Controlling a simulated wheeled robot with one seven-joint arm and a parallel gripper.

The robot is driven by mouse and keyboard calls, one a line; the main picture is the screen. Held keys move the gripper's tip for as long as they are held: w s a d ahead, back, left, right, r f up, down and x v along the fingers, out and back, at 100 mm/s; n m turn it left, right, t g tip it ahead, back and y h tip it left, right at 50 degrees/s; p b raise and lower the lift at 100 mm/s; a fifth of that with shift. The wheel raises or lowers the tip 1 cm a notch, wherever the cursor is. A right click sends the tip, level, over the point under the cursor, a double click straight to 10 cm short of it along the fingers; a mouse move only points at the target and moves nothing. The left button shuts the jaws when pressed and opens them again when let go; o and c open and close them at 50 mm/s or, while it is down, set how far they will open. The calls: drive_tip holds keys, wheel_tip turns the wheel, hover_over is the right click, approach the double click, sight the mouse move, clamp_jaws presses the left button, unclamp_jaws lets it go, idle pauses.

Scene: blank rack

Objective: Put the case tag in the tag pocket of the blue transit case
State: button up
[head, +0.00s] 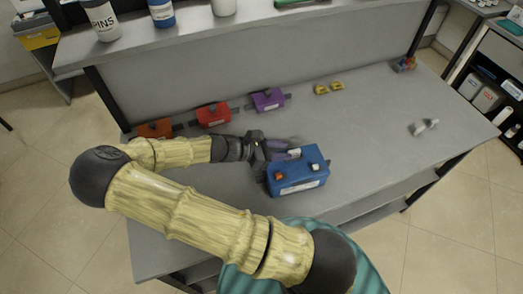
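The blue transit case (312,176) stands near the front of the grey table, with a white label on its front and small orange and white parts on or beside its top. My gripper (266,148) is just behind the case's left end, low over the table. A small purple and white piece (292,153) shows between the gripper and the back of the case. I cannot tell whether it is the case tag or whether the gripper holds it. The fingers are dark and too small to read, and the tag pocket cannot be made out.
Orange (156,128), red (213,115) and purple (267,100) cases stand in a row along the back. Yellow pieces (328,88), a grey-white item (424,127) and a small multicoloured item (404,64) lie to the right. The table's right half is mostly clear. A shelf (250,29) rises behind.

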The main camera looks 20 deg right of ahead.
drive_tip(key=b+v, duration=0.1)
drive_tip(key=v, duration=0.6)
drive_tip(key=shift+a, duration=0.1)
drive_tip(key=s+f+m+y, duration=0.1)
drive_tip(key=s+d+f+m+g+y, duration=0.1)
drive_tip(key=m+y, duration=0.1)
drive_tip(key=s+f+m+y, duration=0.1)
drive_tip(key=s+y, duration=0.1)
drive_tip(key=shift+d+m+g, duration=0.25)
drive_tip(key=shift+m+g, duration=0.05)
drive_tip(key=shift+g, duration=0.1)
drive_tip(key=shift+s+a+m+y, duration=0.15)
drive_tip(key=shift+s+m+y, duration=0.15)
drive_tip(key=shift+m+y, duration=0.3)
drive_tip(key=shift+s+a+m+y, duration=0.2)
drive_tip(key=shift+s+m+y, duration=0.1)
drive_tip(key=shift+m+y, duration=0.25)
wheel_tip(320, 180, up, 10)
drive_tip(key=s+a+m+t+y, duration=0.1)
drive_tip(key=m+t+y, duration=0.4)
drive_tip(key=m, duration=0.5)
drive_tip(key=shift+s+a+t+y, duration=0.3)
drive_tip(key=shift+s+y, duration=0.15)
drive_tip(key=shift+y, duration=0.1)
